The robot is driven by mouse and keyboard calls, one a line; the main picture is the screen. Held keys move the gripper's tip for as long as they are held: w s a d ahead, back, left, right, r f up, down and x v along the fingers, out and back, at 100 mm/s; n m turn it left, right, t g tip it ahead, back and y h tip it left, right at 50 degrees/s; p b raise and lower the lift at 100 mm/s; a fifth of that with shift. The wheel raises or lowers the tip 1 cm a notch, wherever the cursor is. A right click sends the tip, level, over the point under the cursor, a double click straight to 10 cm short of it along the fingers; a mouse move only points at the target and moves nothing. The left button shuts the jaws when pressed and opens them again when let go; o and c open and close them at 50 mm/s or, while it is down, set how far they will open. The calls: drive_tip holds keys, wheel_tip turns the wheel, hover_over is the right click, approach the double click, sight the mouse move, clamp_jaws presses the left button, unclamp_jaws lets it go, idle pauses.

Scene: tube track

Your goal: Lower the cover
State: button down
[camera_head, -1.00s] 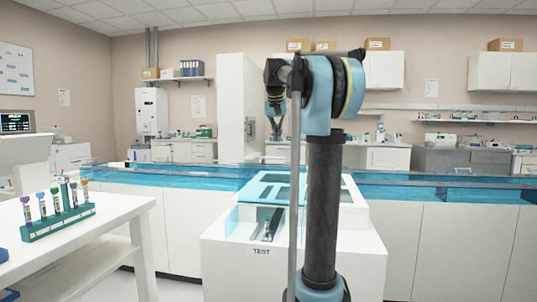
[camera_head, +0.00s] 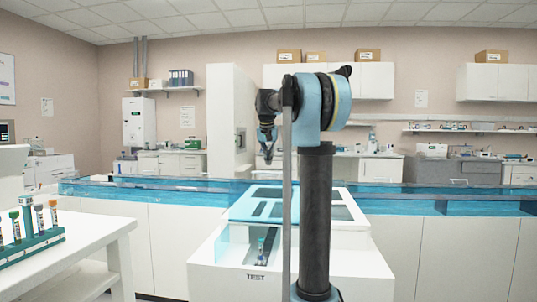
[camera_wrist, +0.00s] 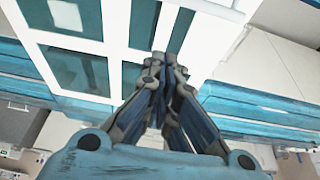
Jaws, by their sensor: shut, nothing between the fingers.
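The white machine labelled TEST (camera_head: 256,277) stands in front of me. Its cover (camera_head: 265,194), a white frame with blue see-through panels, shows at the top, partly behind my arm; I cannot tell its exact tilt. A tube (camera_head: 261,243) stands in the recess under the front of the cover. My gripper (camera_head: 268,158) points down above the machine, apart from the cover in the head view. In the wrist view my gripper (camera_wrist: 165,70) is shut and empty, with the framed panels of the cover (camera_wrist: 115,25) beyond the fingers; contact cannot be told.
A blue see-through track (camera_head: 160,190) runs behind the machine across the room. A white table (camera_head: 85,235) with a green tube rack (camera_head: 35,245) stands at the left. Counters and cabinets line the back wall.

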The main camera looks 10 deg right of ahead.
drive_tip(key=shift+s+a+f, duration=0.25)
drive_tip(key=shift+s+f, duration=0.5)
drive_tip(key=shift+s+a+f, duration=0.25)
drive_tip(key=shift+s+f, duration=0.45)
drive_tip(key=shift+f, duration=0.05)
